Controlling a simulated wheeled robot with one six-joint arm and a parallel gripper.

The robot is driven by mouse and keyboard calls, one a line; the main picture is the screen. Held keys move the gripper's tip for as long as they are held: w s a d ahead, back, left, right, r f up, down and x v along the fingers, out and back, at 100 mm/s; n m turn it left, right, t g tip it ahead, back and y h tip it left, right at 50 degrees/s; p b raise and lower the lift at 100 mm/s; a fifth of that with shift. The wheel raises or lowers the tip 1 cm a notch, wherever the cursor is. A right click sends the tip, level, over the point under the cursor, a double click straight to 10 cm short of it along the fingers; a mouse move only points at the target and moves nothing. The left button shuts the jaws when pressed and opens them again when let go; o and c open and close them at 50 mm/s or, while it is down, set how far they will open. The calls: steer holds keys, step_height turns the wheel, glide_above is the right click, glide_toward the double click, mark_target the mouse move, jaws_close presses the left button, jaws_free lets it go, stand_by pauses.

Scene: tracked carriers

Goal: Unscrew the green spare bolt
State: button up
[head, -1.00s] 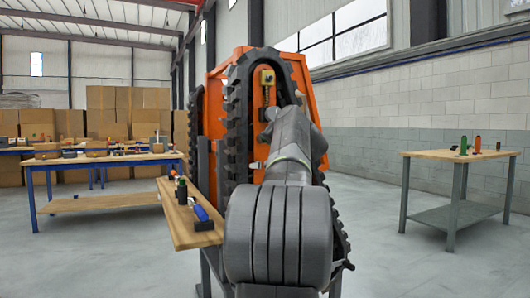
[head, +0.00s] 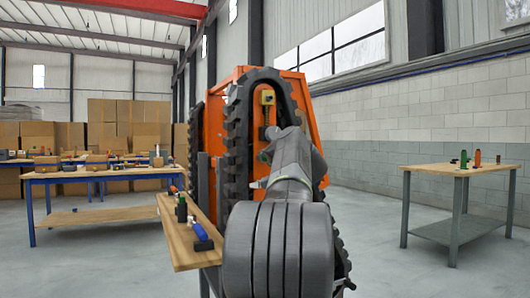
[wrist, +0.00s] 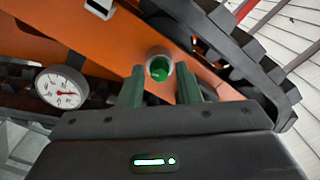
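The green spare bolt (wrist: 159,70) shows in the wrist view, seated in a round grey collar on the orange face of the tracked carrier (wrist: 110,48). My gripper (wrist: 160,88) has its two green-grey fingers apart, one on each side below the bolt in the picture. The fingers look empty, and I cannot tell how far their tips are from the bolt. In the head view the carrier (head: 311,123) stands upright ahead, and my arm hides the bolt and the gripper.
A dial gauge (wrist: 62,88) sits left of my gripper. Black track (wrist: 245,65) runs close on the right. A wooden shelf (head: 178,238) with tools stands left of my arm. A table (head: 470,169) stands right, with clear floor between.

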steer(key=m+p, duration=2.3)
steer(key=m, duration=0.3)
